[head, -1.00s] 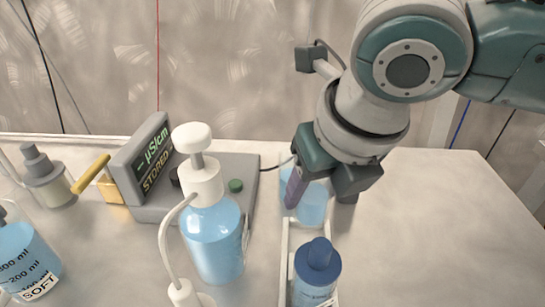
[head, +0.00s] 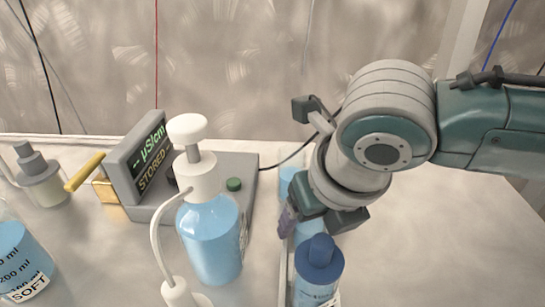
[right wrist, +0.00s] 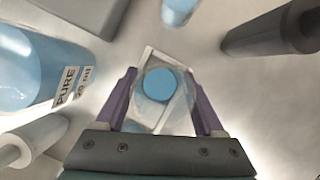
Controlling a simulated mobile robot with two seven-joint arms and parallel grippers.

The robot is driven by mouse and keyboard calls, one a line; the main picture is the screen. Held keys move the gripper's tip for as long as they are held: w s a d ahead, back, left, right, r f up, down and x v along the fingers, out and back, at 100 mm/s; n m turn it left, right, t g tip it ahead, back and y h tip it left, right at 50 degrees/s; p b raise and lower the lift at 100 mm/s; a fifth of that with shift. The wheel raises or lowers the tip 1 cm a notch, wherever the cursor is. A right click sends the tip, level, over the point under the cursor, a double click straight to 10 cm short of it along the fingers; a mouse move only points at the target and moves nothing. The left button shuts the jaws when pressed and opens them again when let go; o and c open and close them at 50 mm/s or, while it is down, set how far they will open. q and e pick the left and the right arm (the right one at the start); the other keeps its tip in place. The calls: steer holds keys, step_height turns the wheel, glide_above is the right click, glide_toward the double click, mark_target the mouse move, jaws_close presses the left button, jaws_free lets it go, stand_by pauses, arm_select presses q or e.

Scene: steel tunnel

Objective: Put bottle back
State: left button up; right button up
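A blue-capped bottle (head: 318,275) stands upright at the front middle of the table in the head view. A white holder edge (head: 284,272) runs along its left side. My right gripper (head: 315,222) is just behind and above this bottle, pointing down, with its fingers apart. In the right wrist view a round blue top (right wrist: 159,85) shows between the spread purple fingers of the gripper (right wrist: 160,76), over a pale square frame (right wrist: 147,54). I see no contact; which container this top belongs to is unclear. My left gripper is not in view.
A white-topped pump bottle (head: 211,240) stands left of the arm, beside a grey meter (head: 137,165) reading STORED. A SOFT-labelled container (head: 22,262) and grey-capped bottle (head: 42,180) are farther left. Another light-blue container (head: 291,180) is partly hidden behind the gripper. The table's right side is clear.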

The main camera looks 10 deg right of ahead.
steer(key=shift+o, duration=0.7)
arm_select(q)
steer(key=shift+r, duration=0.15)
arm_select(e)
steer(key=shift+r, duration=0.35)
arm_select(q)
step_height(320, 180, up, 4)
steer(key=p, duration=0.3)
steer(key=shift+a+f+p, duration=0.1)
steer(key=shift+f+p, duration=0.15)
steer(key=shift+p, duration=0.15)
arm_select(e)
steer(key=v, duration=1.1)
steer(key=shift+s+r, duration=0.15)
steer(key=shift+r, duration=0.1)
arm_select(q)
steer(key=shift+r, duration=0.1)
arm_select(e)
steer(key=shift+a, duration=0.1)
